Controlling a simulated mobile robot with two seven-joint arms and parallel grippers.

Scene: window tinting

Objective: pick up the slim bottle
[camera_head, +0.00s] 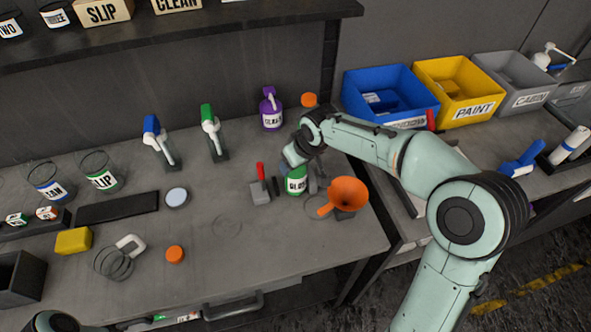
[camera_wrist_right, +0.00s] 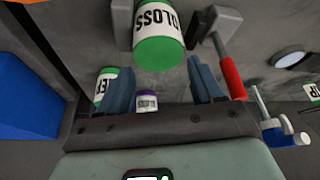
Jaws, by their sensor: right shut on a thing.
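The slim bottle, with a white label reading GLOSS and a green end (camera_head: 296,184), is upright on or just above the bench in the head view. In the right wrist view the bottle (camera_wrist_right: 158,45) lies between my fingertips, its label upside down. My right gripper (camera_head: 297,163) reaches down over it and is shut on it; the fingers (camera_wrist_right: 160,72) flank it in the wrist view. I cannot tell whether its base touches the bench. My left gripper is out of view.
A red-handled tool (camera_head: 260,185) stands close left of the bottle, and an orange funnel (camera_head: 349,191) close right. Bins (camera_head: 390,97) sit at back right. The bench's front middle is mostly clear.

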